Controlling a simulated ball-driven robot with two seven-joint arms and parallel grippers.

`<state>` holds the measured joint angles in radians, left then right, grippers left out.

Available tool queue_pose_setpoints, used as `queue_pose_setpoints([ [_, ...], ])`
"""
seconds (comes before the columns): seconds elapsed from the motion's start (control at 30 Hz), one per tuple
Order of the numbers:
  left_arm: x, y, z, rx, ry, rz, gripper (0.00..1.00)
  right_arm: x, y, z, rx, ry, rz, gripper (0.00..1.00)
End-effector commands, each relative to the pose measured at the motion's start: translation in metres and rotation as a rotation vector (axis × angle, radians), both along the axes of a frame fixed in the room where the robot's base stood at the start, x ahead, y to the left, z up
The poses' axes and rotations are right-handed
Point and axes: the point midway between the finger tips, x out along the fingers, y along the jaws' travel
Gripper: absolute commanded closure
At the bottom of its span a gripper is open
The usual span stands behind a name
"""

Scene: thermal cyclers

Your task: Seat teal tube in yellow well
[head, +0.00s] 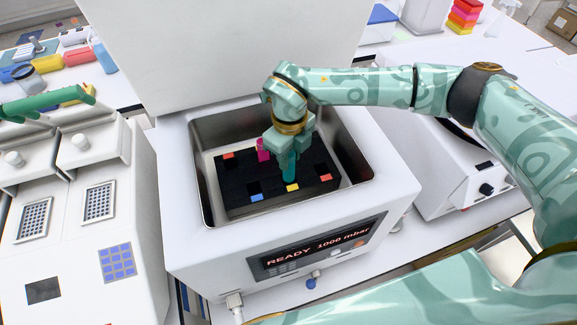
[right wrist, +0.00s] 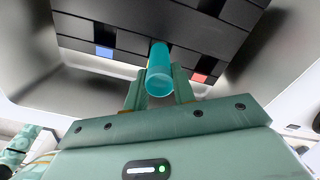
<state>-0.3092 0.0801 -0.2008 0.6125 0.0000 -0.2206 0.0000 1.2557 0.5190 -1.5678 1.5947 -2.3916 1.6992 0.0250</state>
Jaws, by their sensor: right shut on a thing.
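The teal tube (head: 289,170) is upright in my right gripper (head: 290,150), which is shut on it over the black block (head: 235,178). In the head view its lower end shows just behind the yellow marker (head: 292,188) at the block's front edge. The right wrist view shows the tube (right wrist: 159,70) between the fingers (right wrist: 158,95), its near end round. There it stands between a blue marker (right wrist: 104,52) and a red marker (right wrist: 200,77), and no yellow shows. I cannot tell whether the tube's tip is inside a well. My left gripper is not in view.
A magenta tube (head: 263,149) stands in the block, just left of my right gripper. The block lies in a deep metal basin (head: 207,185) with raised walls, in a white machine (head: 215,260) whose display reads READY 1000 mbar. The raised lid (head: 210,55) stands behind.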

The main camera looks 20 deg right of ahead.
Motion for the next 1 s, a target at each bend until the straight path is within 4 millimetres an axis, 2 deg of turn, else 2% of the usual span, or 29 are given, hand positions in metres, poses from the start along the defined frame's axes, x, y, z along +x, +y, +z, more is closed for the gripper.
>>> queue_pose_setpoints([
  [0.3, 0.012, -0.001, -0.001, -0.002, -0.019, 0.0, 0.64, -0.001, 0.0, -0.04, 0.0, 0.002, 0.0, 0.96],
  [0.67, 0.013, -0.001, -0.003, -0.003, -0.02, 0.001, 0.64, 0.0, 0.0, -0.045, 0.0, 0.0, 0.001, 0.96],
  [0.7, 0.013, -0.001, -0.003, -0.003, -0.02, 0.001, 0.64, 0.0, 0.0, -0.044, 0.001, -0.001, 0.001, 0.63],
  [0.73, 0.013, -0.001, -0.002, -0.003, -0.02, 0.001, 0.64, 0.0, 0.0, -0.044, 0.001, -0.001, 0.001, 0.55],
  [0.77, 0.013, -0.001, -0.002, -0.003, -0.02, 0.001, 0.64, 0.0, 0.0, -0.044, 0.0, 0.0, 0.001, 0.53],
  [1.0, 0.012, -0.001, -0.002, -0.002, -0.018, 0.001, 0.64, 0.0, 0.0, -0.043, 0.001, -0.001, 0.0, 0.53],
])
